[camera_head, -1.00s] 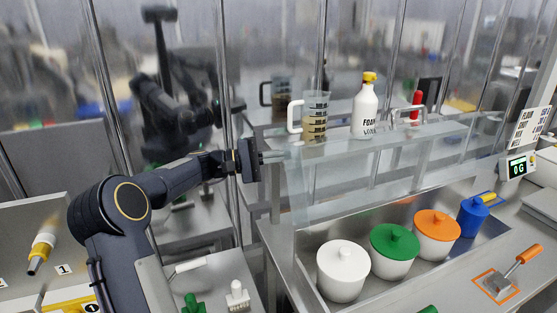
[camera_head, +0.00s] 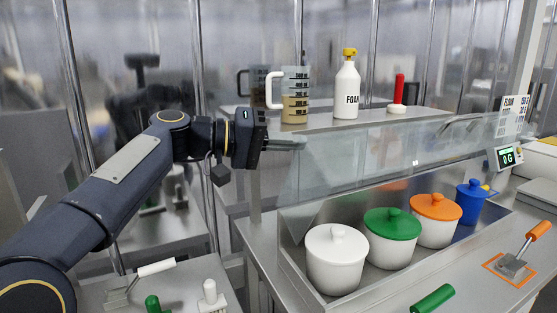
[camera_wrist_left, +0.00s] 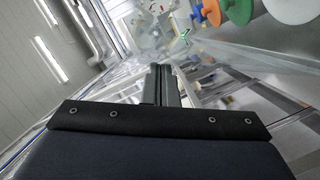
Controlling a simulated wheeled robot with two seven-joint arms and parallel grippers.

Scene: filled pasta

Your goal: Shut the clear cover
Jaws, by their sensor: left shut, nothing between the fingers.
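The clear cover (camera_head: 370,162) is a see-through panel. It stands raised and tilted above the back of a steel well, and the pots in front are uncovered. My left gripper (camera_head: 303,142) is shut and empty, with its fingers at the cover's upper left end. I cannot tell whether they touch it. In the left wrist view the shut fingers (camera_wrist_left: 161,84) point forward and the clear cover (camera_wrist_left: 235,62) slants past on their right. My right gripper is not in view.
White (camera_head: 336,262), green-lidded (camera_head: 391,252), orange-lidded (camera_head: 436,232) and blue (camera_head: 471,208) pots sit in the well (camera_head: 292,250). A jug (camera_head: 295,100), a foam bottle (camera_head: 347,92) and a red-handled item (camera_head: 399,92) stand on the shelf behind. A scraper (camera_head: 514,262) lies at right.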

